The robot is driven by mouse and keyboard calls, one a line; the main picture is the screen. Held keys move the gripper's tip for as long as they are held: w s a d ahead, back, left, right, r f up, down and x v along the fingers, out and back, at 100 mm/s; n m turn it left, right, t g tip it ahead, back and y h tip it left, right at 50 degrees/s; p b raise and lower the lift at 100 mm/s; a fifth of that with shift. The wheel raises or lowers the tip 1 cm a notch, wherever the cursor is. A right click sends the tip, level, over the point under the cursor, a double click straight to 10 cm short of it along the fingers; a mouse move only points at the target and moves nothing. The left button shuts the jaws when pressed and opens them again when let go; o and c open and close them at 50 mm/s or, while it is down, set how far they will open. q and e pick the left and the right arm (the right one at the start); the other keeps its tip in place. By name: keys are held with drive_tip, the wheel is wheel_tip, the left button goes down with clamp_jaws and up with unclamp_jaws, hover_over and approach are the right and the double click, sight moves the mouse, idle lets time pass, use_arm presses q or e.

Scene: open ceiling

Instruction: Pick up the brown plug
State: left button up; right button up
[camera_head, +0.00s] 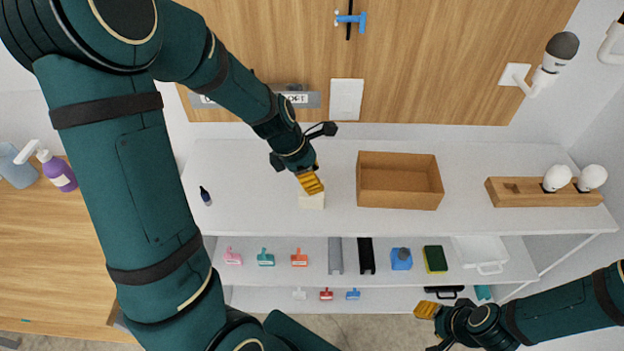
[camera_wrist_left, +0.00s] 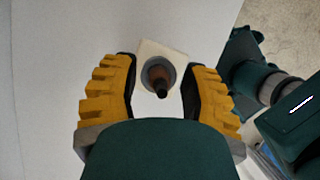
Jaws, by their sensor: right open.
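The brown plug (camera_wrist_left: 160,76) has a dark tip and stands in a grey ring on a small cream block (camera_wrist_left: 165,50). In the head view the cream block (camera_head: 312,201) is on the white table, and the plug is hidden by my left gripper (camera_head: 311,184). In the left wrist view my left gripper (camera_wrist_left: 158,85) is open, its yellow fingers on either side of the plug with gaps between. My right gripper (camera_head: 426,310) is low at the right in the head view, away from the plug, and open.
An open brown box (camera_head: 400,198) stands right of the block. A wooden holder (camera_head: 520,192) with white bulbs is farther right. A small dark bottle (camera_head: 205,195) stands at the left. Shelves below the white tabletop (camera_head: 250,215) hold coloured clips and other items.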

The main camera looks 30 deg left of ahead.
use_arm(q)
clamp_jaws()
drive_tip(key=shift+r, duration=0.15)
wheel_tip(320, 180, up, 10)
drive_tip(key=p, duration=0.3)
